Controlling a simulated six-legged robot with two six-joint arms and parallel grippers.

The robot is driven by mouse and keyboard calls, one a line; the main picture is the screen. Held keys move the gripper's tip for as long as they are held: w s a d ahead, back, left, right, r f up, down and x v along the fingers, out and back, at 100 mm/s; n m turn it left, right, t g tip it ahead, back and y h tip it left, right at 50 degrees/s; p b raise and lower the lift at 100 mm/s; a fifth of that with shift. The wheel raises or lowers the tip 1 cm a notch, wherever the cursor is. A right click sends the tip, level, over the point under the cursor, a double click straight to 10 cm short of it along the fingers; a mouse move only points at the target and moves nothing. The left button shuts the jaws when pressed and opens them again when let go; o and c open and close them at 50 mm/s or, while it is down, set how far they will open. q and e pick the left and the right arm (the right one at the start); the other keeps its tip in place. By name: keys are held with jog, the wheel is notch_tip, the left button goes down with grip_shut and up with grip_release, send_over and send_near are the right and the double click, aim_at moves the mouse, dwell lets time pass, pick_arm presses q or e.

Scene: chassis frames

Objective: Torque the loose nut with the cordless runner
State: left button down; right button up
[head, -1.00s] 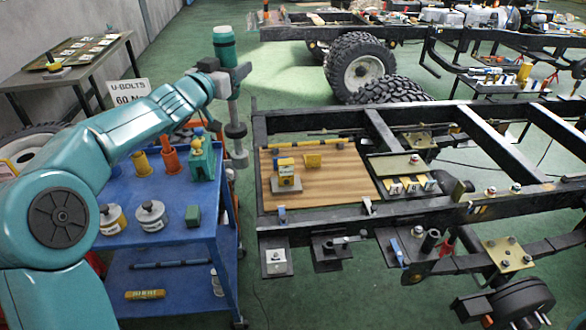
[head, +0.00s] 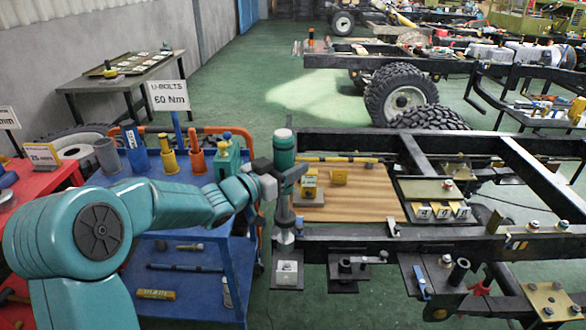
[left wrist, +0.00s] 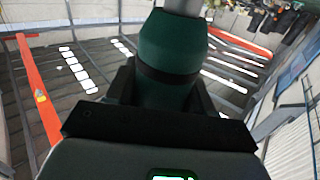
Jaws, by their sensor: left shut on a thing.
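The cordless runner (head: 284,152) is a teal cylinder with a grey shaft and a round socket end pointing down. My left gripper (head: 286,178) is shut around its body and holds it roughly upright. In the left wrist view the runner's dark green body (left wrist: 172,60) sits between the black fingers. Another nut (head: 345,265) sits on the bracket to the right. Which nut is loose does not show. My right gripper is out of view.
The black chassis frame (head: 450,235) fills the right, with a wooden board (head: 360,208) inside it. A blue cart (head: 200,262) with holders and tools stands left, behind my arm. A sign reading 60 Nm (head: 167,95) rises from it. Green floor lies beyond.

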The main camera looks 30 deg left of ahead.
aim_at(283, 206)
pick_arm(q)
jog(key=shift+d+f, duration=0.15)
jog(key=shift+f, duration=0.1)
notch_tip(283, 206, down, 6)
jog(key=b, duration=0.4)
jog(key=shift+d+r+b, duration=0.1)
jog(key=shift+r+b, duration=0.15)
jog(key=shift+b, duration=0.15)
jog(key=shift+w+f+b, duration=0.1)
jog(key=shift+f+b, duration=0.2)
jog(key=shift+f, duration=0.05)
jog(key=shift+r, duration=0.1)
jog(key=shift+f+b, duration=1.75)
jog(key=shift+f, duration=0.1)
dwell(2.2)
jog(key=shift+f, duration=0.35)
dwell(1.1)
jog(key=shift+r, duration=0.1)
